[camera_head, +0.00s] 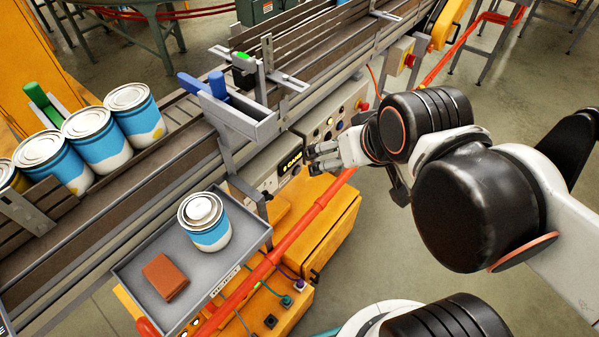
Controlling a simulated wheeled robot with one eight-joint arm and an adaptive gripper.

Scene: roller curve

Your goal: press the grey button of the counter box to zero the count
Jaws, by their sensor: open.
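The counter box (261,172) is a pale box on the side of the conveyor, with a dark display strip reading something like "CANS". I cannot clearly make out its grey button at this size. My gripper (314,160) is open and empty, just right of the display strip, with its fingers pointing left toward the box. The fingers overlap the right end of the box in the picture. I cannot tell whether they touch it.
A panel with several coloured buttons (335,118) sits above and behind my gripper. A red rail (318,208) runs below it. A grey tray (245,240) holds a can (207,222) and a brown block (165,275). Several cans stand on the conveyor at left.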

